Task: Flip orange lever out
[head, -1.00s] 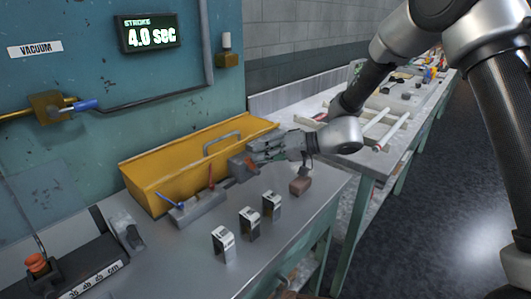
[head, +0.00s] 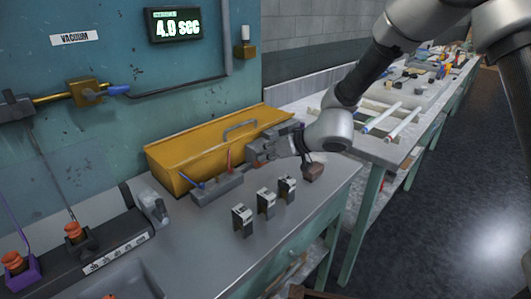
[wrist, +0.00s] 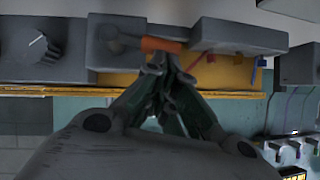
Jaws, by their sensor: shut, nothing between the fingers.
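In the wrist view the orange lever (wrist: 162,45) lies sideways along the face of a grey box (wrist: 70,45), its grey pivot end at the left. My gripper (wrist: 165,62) is shut and empty, its fingertips together right beside the lever's handle; I cannot tell whether they touch it.
The yellow toolbox (head: 200,152) stands behind. A grey block (head: 217,189) with a red and a blue lever is left of my gripper.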

